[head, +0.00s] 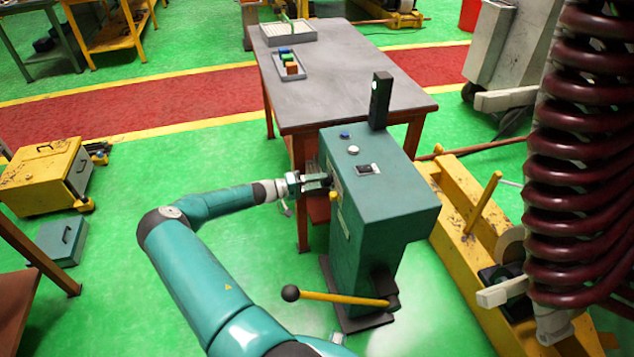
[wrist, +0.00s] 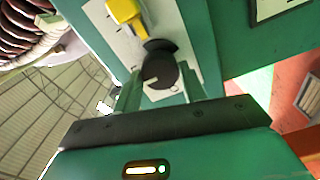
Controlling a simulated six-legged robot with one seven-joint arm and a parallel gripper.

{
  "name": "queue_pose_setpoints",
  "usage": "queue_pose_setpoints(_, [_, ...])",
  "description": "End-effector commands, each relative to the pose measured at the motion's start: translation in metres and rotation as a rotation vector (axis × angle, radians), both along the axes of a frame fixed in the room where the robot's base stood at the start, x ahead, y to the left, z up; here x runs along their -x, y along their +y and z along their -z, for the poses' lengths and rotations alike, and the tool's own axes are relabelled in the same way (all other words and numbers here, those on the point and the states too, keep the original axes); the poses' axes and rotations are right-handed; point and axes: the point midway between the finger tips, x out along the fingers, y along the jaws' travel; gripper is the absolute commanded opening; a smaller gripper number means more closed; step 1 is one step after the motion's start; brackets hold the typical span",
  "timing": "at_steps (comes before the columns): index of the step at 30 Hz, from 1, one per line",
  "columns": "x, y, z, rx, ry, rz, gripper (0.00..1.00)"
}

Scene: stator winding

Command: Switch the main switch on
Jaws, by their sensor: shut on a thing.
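In the head view my gripper (head: 317,182) reaches the cabinet's left side from the left, and the fingers mostly hide the knob.
The cabinet top carries a blue button (head: 345,135), a white button (head: 353,150) and a black post (head: 380,100). A yellow lever (head: 340,299) sticks out low in front. A grey-topped table (head: 345,70) stands behind.

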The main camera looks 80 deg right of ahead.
Motion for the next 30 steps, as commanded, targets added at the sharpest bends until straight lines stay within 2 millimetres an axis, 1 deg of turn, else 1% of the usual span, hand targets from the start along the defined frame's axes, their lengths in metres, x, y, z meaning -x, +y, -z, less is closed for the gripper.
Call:
queue_pose_setpoints(5, [-0.001,0.000,0.000,0.001,-0.002,-0.001,0.19])
queue_pose_setpoints(6, [-0.001,0.000,0.000,0.001,-0.002,-0.001,0.49])
queue_pose_setpoints(8, [-0.001,0.000,0.000,0.001,-0.002,-0.001,0.61])
queue_pose_setpoints(9, [-0.001,0.000,0.000,0.000,-0.001,-0.001,0.63])
queue_pose_setpoints(17, [-0.001,0.000,0.000,0.000,-0.001,0.000,0.63])
queue_pose_setpoints(20, [-0.006,0.003,0.000,0.001,-0.001,-0.002,0.63])
queue_pose_setpoints(23, [-0.017,0.009,0.000,0.001,-0.001,-0.002,0.63])
queue_pose_setpoints(26, [-0.034,0.019,0.000,0.001,-0.002,-0.003,0.63])
queue_pose_setpoints(30, [-0.061,0.035,0.000,0.000,-0.002,-0.005,0.63])
